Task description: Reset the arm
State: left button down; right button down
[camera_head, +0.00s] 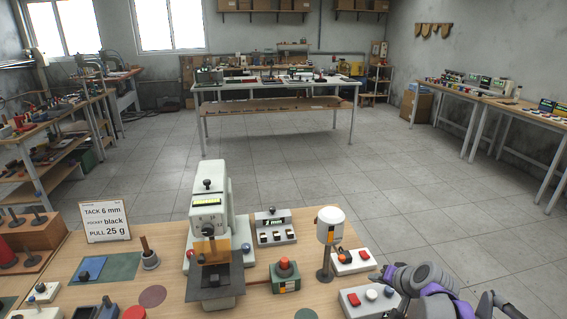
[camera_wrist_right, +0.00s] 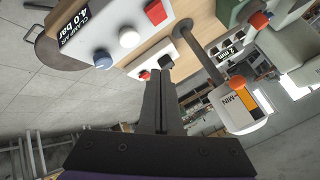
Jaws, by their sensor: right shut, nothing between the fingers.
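My right arm reaches in from the lower right of the head view. Its gripper (camera_head: 378,273) is just above the right end of the bench, beside the control boxes. In the right wrist view the two dark fingers (camera_wrist_right: 161,76) lie together, shut and empty. Their tips point toward a small white box with a red switch (camera_wrist_right: 145,75); I cannot tell whether they touch it. The clamp air box (camera_wrist_right: 105,28) with red, white and blue buttons is left of the fingers there. My left gripper is not in view.
A white cylinder on a post (camera_head: 330,225) stands close left of my right gripper. Open floor (camera_head: 430,200) lies behind the bench.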

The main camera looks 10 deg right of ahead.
jog(key=s+a+r+n+g+p, duration=0.2)
jog(key=s+a+n+p, duration=0.15)
jog(key=s+a, duration=0.9)
jog(key=s+a+f+n+g+h, duration=0.1)
jog(key=s+f+n, duration=0.1)
jog(key=s, duration=1.2)
jog(key=shift+s+a+f+n+h+p, duration=0.15)
jog(key=shift+f+n+h+p, duration=0.25)
jog(key=shift+n, duration=0.15)
dwell(0.9)
